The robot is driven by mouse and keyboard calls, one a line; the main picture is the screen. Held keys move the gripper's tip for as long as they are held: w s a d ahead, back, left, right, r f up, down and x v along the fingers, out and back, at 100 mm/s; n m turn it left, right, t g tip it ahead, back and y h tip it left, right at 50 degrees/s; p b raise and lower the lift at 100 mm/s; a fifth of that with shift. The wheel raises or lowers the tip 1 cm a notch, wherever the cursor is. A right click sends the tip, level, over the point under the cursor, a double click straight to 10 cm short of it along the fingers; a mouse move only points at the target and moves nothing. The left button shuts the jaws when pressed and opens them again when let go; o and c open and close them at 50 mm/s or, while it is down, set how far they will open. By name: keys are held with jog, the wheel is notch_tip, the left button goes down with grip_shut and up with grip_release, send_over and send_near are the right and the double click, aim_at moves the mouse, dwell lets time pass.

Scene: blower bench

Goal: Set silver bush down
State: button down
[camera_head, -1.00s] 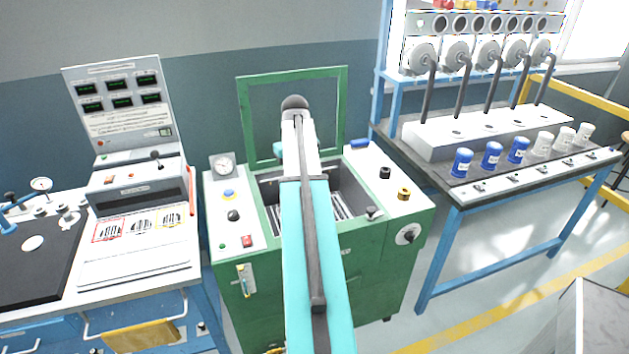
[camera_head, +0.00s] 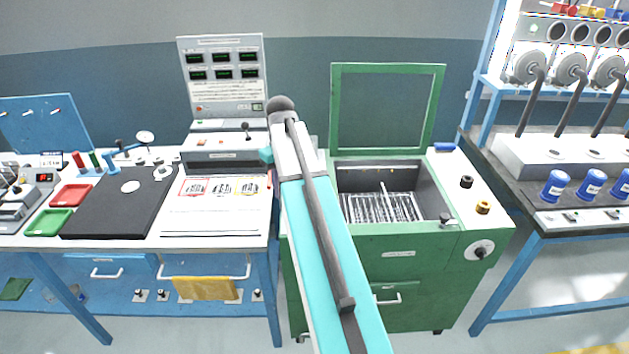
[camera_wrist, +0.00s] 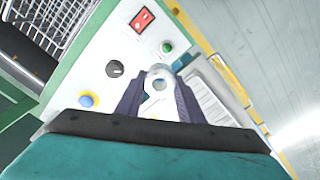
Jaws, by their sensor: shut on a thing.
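My gripper (camera_wrist: 158,92) shows in the wrist view, its two dark fingers shut on the silver bush (camera_wrist: 156,74). The bush is a pale metal ring with a round hole, held at the fingertips. Below it in that view is the panel of the green machine, so it appears held above, apart from any surface. In the head view the arm hides the gripper and bush, and its far end lies over the gap between the left bench and the green machine (camera_head: 420,262).
A white board (camera_head: 215,215) with red, black and yellow outlined pictures lies on the left bench, beside a black mat (camera_head: 110,212). Red (camera_head: 71,195) and green (camera_head: 48,223) trays stand further left. The machine's lid (camera_head: 388,68) is up over a wire basket (camera_head: 380,207).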

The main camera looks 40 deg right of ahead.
jog(key=w+a+f+n+b, duration=0.1)
jog(key=w+a+f+n, duration=0.1)
jog(key=a, duration=0.7)
jog(key=w+a+f+n+b, duration=0.1)
jog(key=a+n+b, duration=0.1)
jog(key=a, duration=0.7)
jog(key=shift+n, duration=0.8)
jog(key=a+f+b, duration=0.4)
jog(key=f+b, duration=0.1)
jog(key=a+f+b, duration=0.4)
jog(key=a+f, duration=0.1)
jog(key=shift+b, duration=0.4)
